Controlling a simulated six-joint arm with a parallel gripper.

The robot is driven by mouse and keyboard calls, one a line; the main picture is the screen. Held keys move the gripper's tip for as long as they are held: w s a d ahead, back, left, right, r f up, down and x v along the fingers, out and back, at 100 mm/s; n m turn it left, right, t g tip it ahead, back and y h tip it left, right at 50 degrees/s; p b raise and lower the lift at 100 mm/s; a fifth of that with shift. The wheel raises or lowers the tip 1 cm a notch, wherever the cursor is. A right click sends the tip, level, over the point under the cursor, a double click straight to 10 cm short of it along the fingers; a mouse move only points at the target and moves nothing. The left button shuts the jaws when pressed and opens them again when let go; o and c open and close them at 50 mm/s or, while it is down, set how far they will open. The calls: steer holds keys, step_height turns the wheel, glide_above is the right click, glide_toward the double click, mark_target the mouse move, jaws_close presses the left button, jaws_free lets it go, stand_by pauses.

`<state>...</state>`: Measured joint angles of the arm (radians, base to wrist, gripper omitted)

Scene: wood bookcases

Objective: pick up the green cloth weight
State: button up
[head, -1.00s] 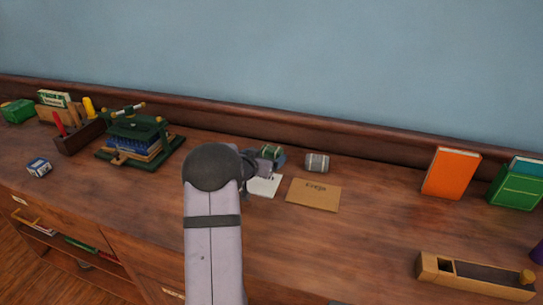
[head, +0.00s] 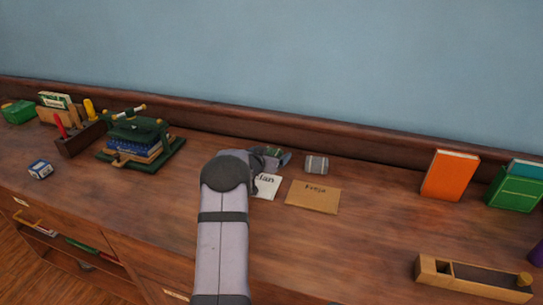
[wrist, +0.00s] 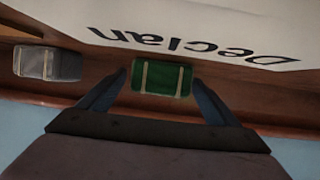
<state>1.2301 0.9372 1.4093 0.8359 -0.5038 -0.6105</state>
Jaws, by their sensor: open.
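The green cloth weight (wrist: 161,79) with two pale bands lies on the wooden top in the wrist view. My gripper (wrist: 160,86) is open, with one dark finger on each side of the weight and the weight between the fingertips. I cannot tell whether the fingers touch it. In the head view my gripper (head: 272,157) is over the back of the bench, and it hides most of the weight. A white card reading "Declan" (wrist: 200,30) lies beside the weight.
A grey banded weight (head: 316,164) stands to the right, also in the wrist view (wrist: 47,63). A brown "Freya" envelope (head: 313,197) lies in front of it. A green press (head: 140,140) is at left, an orange book (head: 450,175) and a wooden plane (head: 472,277) at right.

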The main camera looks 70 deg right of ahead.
steer(key=c, duration=1.3)
steer(key=shift+d, duration=0.15)
steer(key=shift+c, duration=1.4)
steer(key=shift+r, duration=0.1)
steer(key=shift+r, duration=0.1)
